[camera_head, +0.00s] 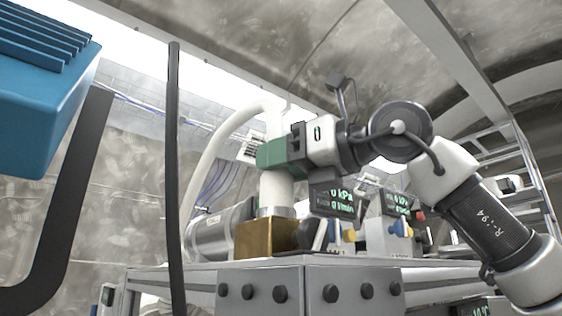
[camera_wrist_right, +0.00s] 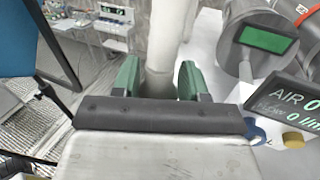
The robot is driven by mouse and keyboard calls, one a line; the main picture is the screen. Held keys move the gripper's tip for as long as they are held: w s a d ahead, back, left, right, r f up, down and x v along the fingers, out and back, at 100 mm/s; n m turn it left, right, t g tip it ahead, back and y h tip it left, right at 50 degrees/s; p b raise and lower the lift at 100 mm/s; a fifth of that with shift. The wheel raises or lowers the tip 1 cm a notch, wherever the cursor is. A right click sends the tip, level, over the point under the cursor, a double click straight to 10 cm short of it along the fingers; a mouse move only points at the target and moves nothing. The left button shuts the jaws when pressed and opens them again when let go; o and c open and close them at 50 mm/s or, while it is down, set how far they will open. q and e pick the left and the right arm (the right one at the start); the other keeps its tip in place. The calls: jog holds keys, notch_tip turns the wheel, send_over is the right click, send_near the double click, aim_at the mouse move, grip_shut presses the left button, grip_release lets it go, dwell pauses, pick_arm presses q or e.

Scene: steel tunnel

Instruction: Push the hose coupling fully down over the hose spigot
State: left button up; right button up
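The white hose coupling (camera_head: 277,190) stands upright at the lower end of a white hose (camera_head: 207,160) that arches over from the left. Below it is the brass-coloured block (camera_head: 262,238), with a grey metal ring at the coupling's foot. The spigot is hidden, and I cannot tell how far the coupling sits over it. My right gripper (camera_head: 279,154) comes in from the right, its green fingers shut around the upper part of the coupling. The right wrist view shows the fingers (camera_wrist_right: 160,82) on both sides of the white tube (camera_wrist_right: 161,40). My left gripper is not in view.
The block stands on a steel bench (camera_head: 300,262). A metal cylinder (camera_head: 215,232) lies behind left. Displays (camera_head: 334,200) and blue and yellow valve knobs stand at right. A black upright (camera_head: 174,150) and a blue ribbed box (camera_head: 45,90) are at left.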

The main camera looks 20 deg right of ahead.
jog(key=o, duration=0.4)
jog(key=shift+b+v, duration=1.65)
jog(key=shift+v, duration=3.75)
